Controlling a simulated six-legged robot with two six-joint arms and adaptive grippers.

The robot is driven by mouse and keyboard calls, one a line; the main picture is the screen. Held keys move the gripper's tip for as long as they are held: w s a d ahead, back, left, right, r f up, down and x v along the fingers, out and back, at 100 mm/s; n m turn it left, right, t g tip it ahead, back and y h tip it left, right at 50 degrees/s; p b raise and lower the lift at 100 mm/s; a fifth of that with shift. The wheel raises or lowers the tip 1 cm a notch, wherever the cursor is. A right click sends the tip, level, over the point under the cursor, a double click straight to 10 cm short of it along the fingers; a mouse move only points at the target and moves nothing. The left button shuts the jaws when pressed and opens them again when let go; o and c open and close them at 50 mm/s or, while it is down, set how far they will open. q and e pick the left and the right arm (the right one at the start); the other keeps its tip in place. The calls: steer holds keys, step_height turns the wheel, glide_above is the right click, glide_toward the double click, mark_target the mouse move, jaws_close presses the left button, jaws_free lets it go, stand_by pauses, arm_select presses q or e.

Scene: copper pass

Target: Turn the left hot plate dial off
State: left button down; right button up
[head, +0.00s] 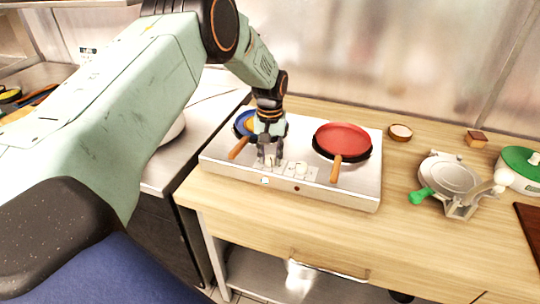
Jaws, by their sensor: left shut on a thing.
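A white two-burner hot plate (355,192) sits on the wooden counter, with its controls along the front. My left gripper (269,162) points down at the front, with its fingers shut around the left dial (270,160); the fingers hide most of that dial and its setting. The right dial (301,168) stands free to the right of the fingers. A blue pan (240,122) on the left burner is partly behind my gripper. A red pan (343,140) sits on the right burner. My right gripper is not in view.
The pans' wooden handles reach forward beside the dials: the left handle (238,149) and the right handle (336,171). A small bowl (400,132), a metal press with a green handle (450,180) and a green-lidded pot (520,168) stand to the right. The counter's front strip is clear.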

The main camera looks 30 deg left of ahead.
arm_select(q)
steer(key=m, duration=0.6)
steer(key=shift+s+f+b, duration=0.1)
steer(key=shift+f+b, duration=0.05)
steer(key=shift+b, duration=0.25)
steer(key=m, duration=0.6)
steer(key=shift+m+b, duration=0.4)
steer(key=m, duration=0.6)
steer(key=shift+b, duration=0.35)
steer(key=m, duration=0.6)
steer(key=shift+b, duration=0.3)
steer(key=c, duration=1)
jaws_free()
